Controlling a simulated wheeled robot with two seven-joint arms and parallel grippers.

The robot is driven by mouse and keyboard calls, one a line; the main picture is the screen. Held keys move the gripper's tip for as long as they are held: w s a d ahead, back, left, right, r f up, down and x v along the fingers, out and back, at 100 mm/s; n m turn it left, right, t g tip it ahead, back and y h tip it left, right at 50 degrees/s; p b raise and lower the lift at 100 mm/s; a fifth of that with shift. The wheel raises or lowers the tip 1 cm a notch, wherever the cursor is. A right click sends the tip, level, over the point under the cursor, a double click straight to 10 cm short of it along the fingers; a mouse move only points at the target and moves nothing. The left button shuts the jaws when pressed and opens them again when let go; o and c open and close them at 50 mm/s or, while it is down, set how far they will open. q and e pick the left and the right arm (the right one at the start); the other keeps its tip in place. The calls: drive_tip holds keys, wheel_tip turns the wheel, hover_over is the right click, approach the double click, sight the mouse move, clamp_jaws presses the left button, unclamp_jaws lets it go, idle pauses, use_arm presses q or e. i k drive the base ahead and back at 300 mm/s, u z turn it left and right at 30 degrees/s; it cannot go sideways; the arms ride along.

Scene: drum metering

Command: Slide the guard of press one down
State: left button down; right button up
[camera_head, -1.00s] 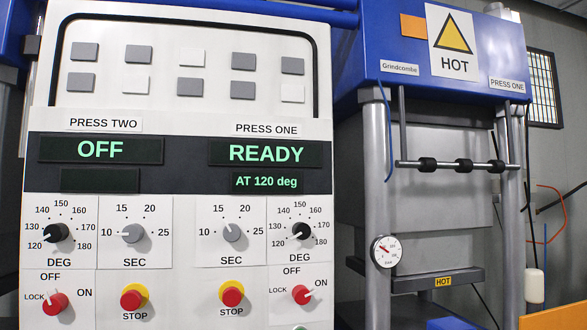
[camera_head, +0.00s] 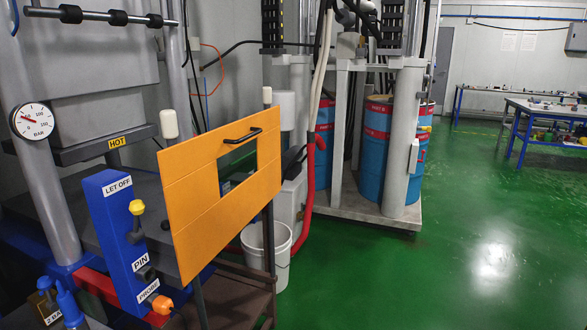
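The guard is an orange panel (camera_head: 205,224) with a window cut through it and a black bar handle (camera_head: 241,136) near its top edge. It stands in front of the lower right part of press one, whose dial gauge (camera_head: 32,121) and HOT label (camera_head: 117,142) show in the head view. A post (camera_head: 267,97) rises just above the panel's right end, and a white-capped part (camera_head: 169,124) shows above its left end. The panel hides part of the press bed behind it. Neither of my grippers is in view.
A blue block (camera_head: 117,218) labelled LET OFF, PIN and PROBE stands left of the guard. A white bucket (camera_head: 279,252) and a red hose (camera_head: 310,180) are behind it. Blue drums (camera_head: 377,150) stand farther back. The green floor (camera_head: 465,240) at right is open.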

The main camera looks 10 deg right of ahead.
sight(203, 223)
drive_tip(key=u, duration=0.55)
drive_tip(key=k, duration=1.3)
drive_tip(key=z, duration=0.3)
drive_tip(key=i, duration=0.7)
drive_tip(key=z, duration=0.3)
drive_tip(key=i, duration=1.1)
drive_tip(key=u, duration=0.8)
